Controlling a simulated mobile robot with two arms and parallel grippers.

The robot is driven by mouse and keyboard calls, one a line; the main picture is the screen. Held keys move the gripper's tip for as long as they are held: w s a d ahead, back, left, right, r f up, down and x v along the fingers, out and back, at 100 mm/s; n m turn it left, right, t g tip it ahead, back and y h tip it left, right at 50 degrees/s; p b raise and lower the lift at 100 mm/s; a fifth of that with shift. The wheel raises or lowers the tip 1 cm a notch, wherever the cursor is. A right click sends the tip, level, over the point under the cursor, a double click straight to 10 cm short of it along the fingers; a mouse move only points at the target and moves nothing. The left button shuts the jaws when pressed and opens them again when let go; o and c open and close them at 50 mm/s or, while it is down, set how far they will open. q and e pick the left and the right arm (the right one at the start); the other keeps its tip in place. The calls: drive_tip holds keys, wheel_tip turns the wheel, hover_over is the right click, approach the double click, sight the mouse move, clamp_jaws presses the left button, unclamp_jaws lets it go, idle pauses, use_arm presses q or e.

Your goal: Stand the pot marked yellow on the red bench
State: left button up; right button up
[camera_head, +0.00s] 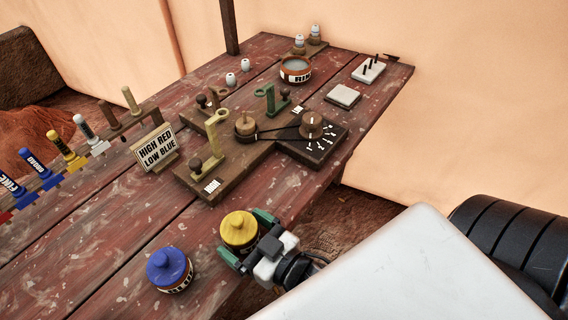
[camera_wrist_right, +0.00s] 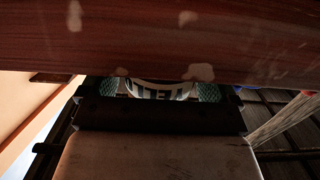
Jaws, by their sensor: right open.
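The pot marked yellow (camera_head: 239,229) has a yellow lid and stands upright at the near edge of the red bench (camera_head: 110,225). My right gripper (camera_head: 247,237) is open, with its green-padded fingers on either side of the pot. In the right wrist view the pot's lettered band (camera_wrist_right: 160,90) shows between the two pads, below the bench's edge in the picture. I cannot tell whether the pads touch it. Part of the pot is hidden by the gripper. My left gripper is not in view.
A blue-lidded pot (camera_head: 169,269) stands just left of the yellow one. Behind are a sign (camera_head: 155,149) reading "HIGH RED LOW BLUE", a wooden fixture (camera_head: 240,150) with green and yellow stands, a rinse bowl (camera_head: 295,69) and a rack of coloured tools (camera_head: 67,150).

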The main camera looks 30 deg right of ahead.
drive_tip(key=b+v, duration=0.1)
drive_tip(key=v, duration=1)
drive_tip(key=shift+s, duration=0.2)
drive_tip(key=s+d+f+g+h, duration=0.1)
drive_tip(key=s+d+f+g, duration=0.1)
drive_tip(key=f, duration=1.3)
drive_tip(key=s+d+f+g+h, duration=0.2)
drive_tip(key=f+g, duration=0.4)
drive_tip(key=f, duration=1)
drive_tip(key=s+d+f+m+g+h, duration=0.1)
drive_tip(key=s+d+f+g+h, duration=0.1)
drive_tip(key=f, duration=1.4)
drive_tip(key=s+d+g, duration=0.1)
drive_tip(key=s+g, duration=0.1)
drive_tip(key=s, duration=0.1)
drive_tip(key=shift+d, duration=0.15)
drive_tip(key=shift+o, duration=0.6)
drive_tip(key=s+d+f+g+h, duration=0.1)
drive_tip(key=s+d+f+g, duration=0.1)
drive_tip(key=s+f, duration=0.3)
drive_tip(key=shift+s+m+g, duration=0.3)
drive_tip(key=shift+s+g, duration=0.15)
drive_tip(key=shift+g, duration=0.15)
drive_tip(key=shift+s+d+f, duration=0.1)
drive_tip(key=shift+s+f, duration=0.05)
